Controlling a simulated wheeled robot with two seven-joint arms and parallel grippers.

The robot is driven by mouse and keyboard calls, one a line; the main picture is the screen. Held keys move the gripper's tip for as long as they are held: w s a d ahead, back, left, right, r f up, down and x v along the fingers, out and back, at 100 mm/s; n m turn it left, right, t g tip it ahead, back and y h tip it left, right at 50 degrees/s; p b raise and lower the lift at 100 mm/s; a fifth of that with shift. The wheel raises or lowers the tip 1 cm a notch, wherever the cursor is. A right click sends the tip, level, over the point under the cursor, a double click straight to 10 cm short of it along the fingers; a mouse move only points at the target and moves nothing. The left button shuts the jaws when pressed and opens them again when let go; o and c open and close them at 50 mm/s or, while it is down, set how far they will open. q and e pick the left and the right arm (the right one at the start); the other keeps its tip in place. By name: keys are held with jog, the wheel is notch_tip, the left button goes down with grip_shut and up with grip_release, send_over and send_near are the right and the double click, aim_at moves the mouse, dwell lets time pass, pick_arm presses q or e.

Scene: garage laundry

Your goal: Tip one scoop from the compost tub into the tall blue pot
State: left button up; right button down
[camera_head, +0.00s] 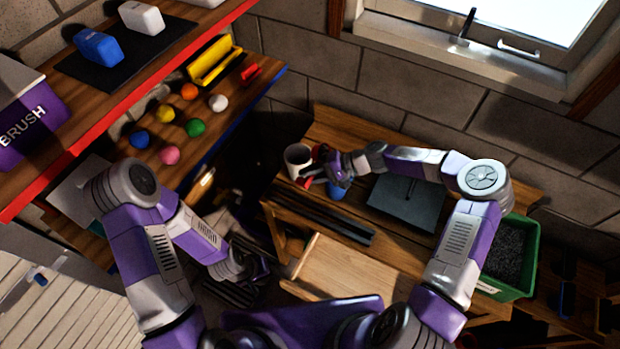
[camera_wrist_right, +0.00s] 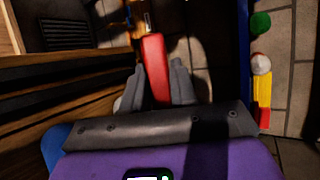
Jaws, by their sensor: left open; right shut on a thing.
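The compost tub (camera_head: 527,262) is green, stands at the right end of the bench and holds dark, grainy compost. The blue pot (camera_head: 337,191) stands on the bench, partly hidden beneath my right wrist; a blue curve at the lower left of the right wrist view (camera_wrist_right: 56,145) looks like it. My right gripper (camera_head: 317,170) is beside the white pot and is shut on a red handle (camera_wrist_right: 155,65), probably the scoop's. The scoop's bowl and any load cannot be made out. My left gripper (camera_head: 250,272) is open and empty, low in front of the bench.
A white pot (camera_head: 298,157) stands close left of my right gripper. A dark grey plate (camera_head: 408,203) lies between the blue pot and the tub. A pale wooden board (camera_head: 345,277) is at the front. Shelves with coloured balls (camera_head: 165,113) are at left.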

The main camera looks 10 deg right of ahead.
jog(key=shift+s+d+y+b, duration=0.2)
jog(key=shift+y+b, duration=0.5)
jog(key=shift+b, duration=0.45)
jog(key=shift+r+n+t+b, duration=0.15)
jog(key=shift+n+t+b, duration=0.15)
jog(key=shift+y, duration=0.3)
jog(key=shift+r, duration=0.1)
jog(key=shift+r+p, duration=1.75)
jog(key=shift+r, duration=1.25)
jog(key=shift+f, duration=0.1)
